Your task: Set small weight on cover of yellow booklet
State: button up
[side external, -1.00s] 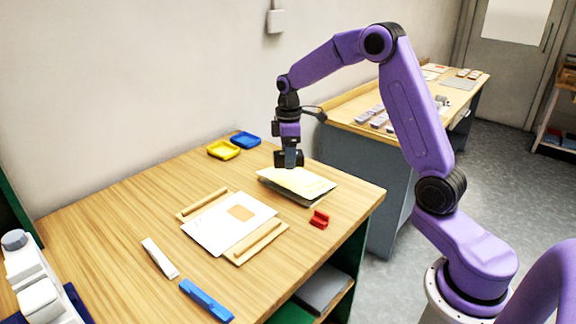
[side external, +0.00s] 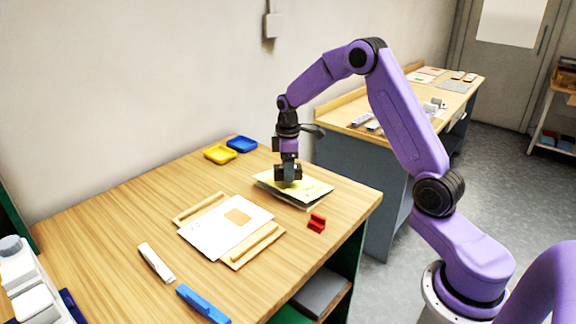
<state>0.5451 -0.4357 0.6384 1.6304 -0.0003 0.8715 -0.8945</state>
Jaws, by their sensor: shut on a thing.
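The yellow booklet (side external: 314,189) lies on a small stack of sheets near the right back of the wooden table. My gripper (side external: 288,181) points straight down over the left part of its cover. It is shut on a small dark thing, which I take to be the small weight; the fingers largely hide it. The fingertips are at or very close to the cover, and I cannot tell whether the weight touches it.
A red block (side external: 317,223) stands in front of the booklet. A white sheet (side external: 212,235) lies between wooden strips to the left. Yellow (side external: 220,153) and blue (side external: 242,144) trays are behind. White (side external: 157,262) and blue (side external: 202,303) bars lie at the front.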

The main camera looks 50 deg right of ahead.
jog(key=shift+f, duration=2.2)
dwell(1.2)
jog(key=o, duration=1.5)
jog(key=shift+o, duration=0.2)
jog(key=shift+r, duration=3.5)
